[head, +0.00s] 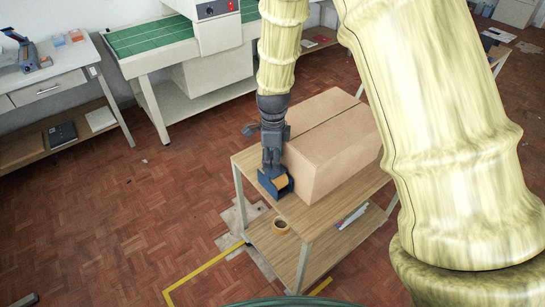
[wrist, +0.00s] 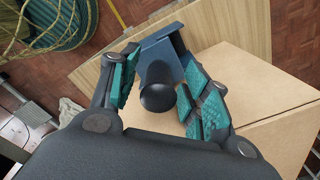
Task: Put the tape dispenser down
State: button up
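A large cardboard box (head: 333,150) fills much of the tabletop, close right of the dispenser. A white bench (head: 70,75) and a green-topped station (head: 150,35) stand behind. The tabletop's near strip is bare.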

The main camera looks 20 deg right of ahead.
notch_tip(320, 180, up, 12)
jog(key=b, duration=0.2)
jog(key=shift+r, duration=0.15)
dwell(0.5)
dwell(0.4)
